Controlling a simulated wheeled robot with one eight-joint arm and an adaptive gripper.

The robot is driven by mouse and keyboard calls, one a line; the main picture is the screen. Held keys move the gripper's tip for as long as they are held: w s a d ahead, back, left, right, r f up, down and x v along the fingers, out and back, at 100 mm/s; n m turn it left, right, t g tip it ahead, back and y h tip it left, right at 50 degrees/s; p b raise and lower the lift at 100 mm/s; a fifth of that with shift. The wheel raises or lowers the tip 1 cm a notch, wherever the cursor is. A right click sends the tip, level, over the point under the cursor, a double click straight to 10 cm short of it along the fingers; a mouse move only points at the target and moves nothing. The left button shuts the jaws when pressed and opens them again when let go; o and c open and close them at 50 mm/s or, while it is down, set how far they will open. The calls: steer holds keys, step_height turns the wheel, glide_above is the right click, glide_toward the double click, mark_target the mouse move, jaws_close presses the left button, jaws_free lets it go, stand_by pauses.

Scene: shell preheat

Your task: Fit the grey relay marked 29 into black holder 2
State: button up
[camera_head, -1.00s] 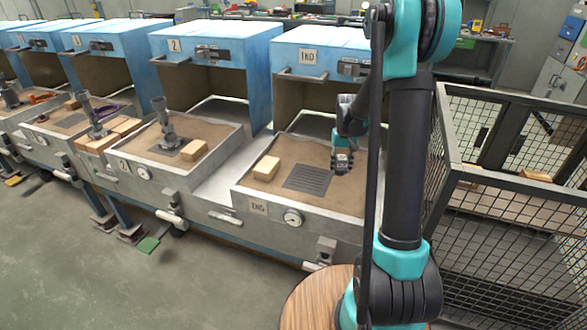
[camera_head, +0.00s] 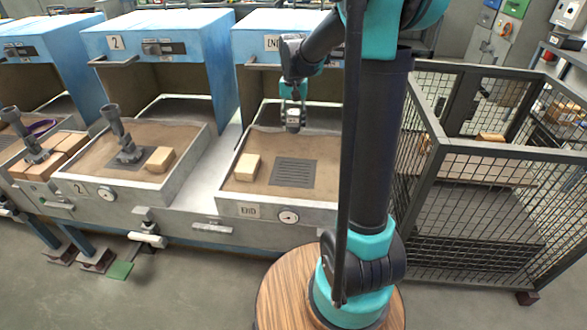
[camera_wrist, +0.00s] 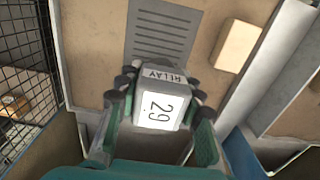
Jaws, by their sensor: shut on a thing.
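The grey relay (camera_wrist: 165,80) shows in the wrist view with "RELAY" on one face and a white label reading 29. My gripper (camera_wrist: 162,92) is shut on it, with fingers on both sides. In the head view my gripper (camera_head: 293,104) holds the relay (camera_head: 293,121) above the far part of the sand tray (camera_head: 262,209) marked END, behind its dark slotted plate (camera_head: 295,173). In the bay marked 2, a grey upright fitting (camera_head: 127,150) stands on a dark plate. I cannot make out a black holder marked 2.
A tan block (camera_head: 247,167) lies left of the slotted plate; another (camera_head: 160,160) lies in tray 2. Blue hoods (camera_head: 160,45) overhang the trays. A wire mesh cage (camera_head: 490,200) stands right of my arm. A round wooden top (camera_head: 283,290) is at the front.

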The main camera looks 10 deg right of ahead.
mark_target(294, 172)
step_height(294, 172, down, 18)
steer(key=shift+f, duration=0.1)
stand_by(0.4)
steer(key=o, duration=1.2)
